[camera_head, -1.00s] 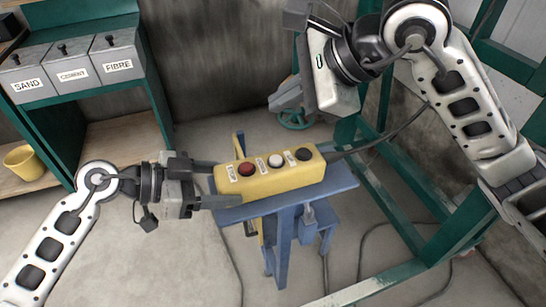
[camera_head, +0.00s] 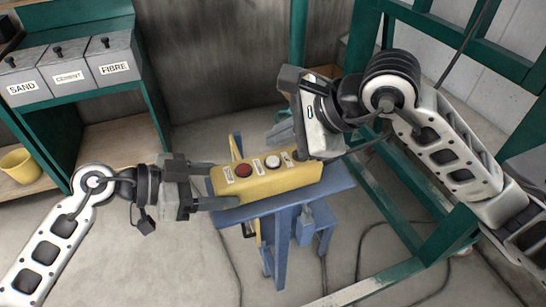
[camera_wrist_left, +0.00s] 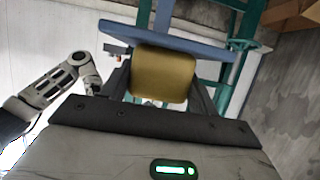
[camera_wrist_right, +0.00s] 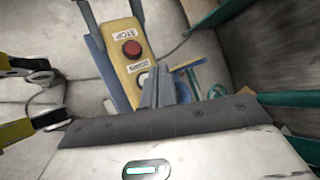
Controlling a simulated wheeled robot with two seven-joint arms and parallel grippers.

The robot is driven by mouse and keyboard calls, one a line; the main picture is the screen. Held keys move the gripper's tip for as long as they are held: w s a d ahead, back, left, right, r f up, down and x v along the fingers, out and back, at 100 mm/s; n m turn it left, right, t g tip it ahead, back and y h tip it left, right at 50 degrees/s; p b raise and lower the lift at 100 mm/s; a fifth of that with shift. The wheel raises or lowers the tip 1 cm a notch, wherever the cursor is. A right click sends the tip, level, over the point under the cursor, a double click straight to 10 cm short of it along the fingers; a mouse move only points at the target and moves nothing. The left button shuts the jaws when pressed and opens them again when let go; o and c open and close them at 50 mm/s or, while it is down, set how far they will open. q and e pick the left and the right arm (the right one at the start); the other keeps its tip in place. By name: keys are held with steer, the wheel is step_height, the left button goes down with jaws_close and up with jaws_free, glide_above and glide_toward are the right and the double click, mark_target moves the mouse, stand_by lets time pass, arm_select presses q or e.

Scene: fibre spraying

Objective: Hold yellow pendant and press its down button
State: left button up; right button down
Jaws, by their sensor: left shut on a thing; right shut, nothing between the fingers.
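The yellow pendant (camera_head: 262,187) lies over the blue stand, buttons facing up. My left gripper (camera_head: 217,186) is shut on its left end; the left wrist view shows the pendant's end (camera_wrist_left: 160,75) between the two fingers. The red button (camera_head: 243,171) and white button (camera_head: 272,162) show in the head view. In the right wrist view, the red button (camera_wrist_right: 132,48) sits by a STOP label and the white button by a DOWN label (camera_wrist_right: 139,66). My right gripper (camera_wrist_right: 158,72) is shut and empty over the pendant, partly covering the white button there. Contact cannot be told.
The blue stand (camera_head: 283,225) is under the pendant. A green frame (camera_head: 400,215) stands to the right, near my right arm. Bins marked SAND, CEMENT and FIBRE (camera_head: 114,62) are at the left, with a yellow bucket (camera_head: 20,167) below. Cables lie on the floor.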

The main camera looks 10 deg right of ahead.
mark_target(273, 161)
steer(key=shift+f, duration=0.95)
stand_by(1.4)
steer(key=shift+f, duration=0.4)
